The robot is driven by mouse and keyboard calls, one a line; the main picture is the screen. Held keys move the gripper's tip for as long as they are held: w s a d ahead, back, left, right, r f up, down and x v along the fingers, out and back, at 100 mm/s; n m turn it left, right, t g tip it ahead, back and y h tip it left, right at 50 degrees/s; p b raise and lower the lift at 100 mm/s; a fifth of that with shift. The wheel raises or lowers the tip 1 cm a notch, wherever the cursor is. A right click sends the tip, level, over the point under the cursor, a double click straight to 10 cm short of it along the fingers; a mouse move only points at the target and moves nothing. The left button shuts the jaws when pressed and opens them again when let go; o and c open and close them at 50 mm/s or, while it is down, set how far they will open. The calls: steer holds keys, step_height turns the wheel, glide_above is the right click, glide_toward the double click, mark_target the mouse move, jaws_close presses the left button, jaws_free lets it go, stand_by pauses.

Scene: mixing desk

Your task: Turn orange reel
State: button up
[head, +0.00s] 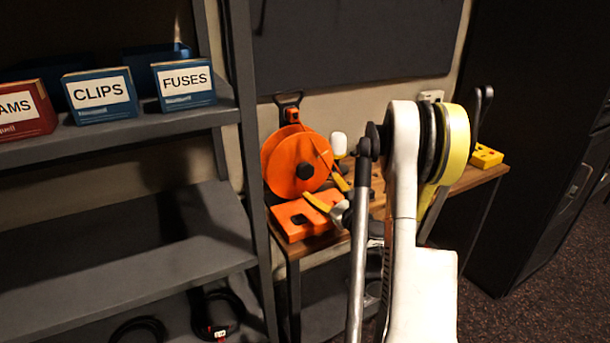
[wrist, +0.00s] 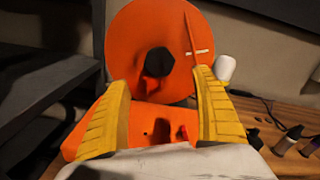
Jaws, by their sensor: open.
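The orange reel (head: 284,164) stands upright at the left end of a wooden bench, with a dark hub at its centre. In the wrist view the reel (wrist: 130,30) fills the upper middle, with its dark hub (wrist: 158,61) facing me. Its orange base (head: 298,219) sits on the bench below it. My gripper (head: 331,200) has yellow fingers and is in front of the reel. In the wrist view my gripper (wrist: 163,102) is open, one finger to each side below the hub, with nothing visibly held. Whether a fingertip touches the reel cannot be told.
A grey shelf (head: 165,123) with labelled boxes, including the blue CLIPS box (head: 101,96), stands close on the left. A white object (wrist: 225,68) is right of the reel. Small dark items (wrist: 288,139) lie on the bench (wrist: 262,125) at right. A yellow block (head: 486,157) lies farther right.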

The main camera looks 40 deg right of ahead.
mark_target(307, 174)
steer(key=b+x, duration=0.2)
steer(key=x, duration=0.9)
steer(key=shift+a, duration=0.15)
steer(key=shift+s, duration=0.1)
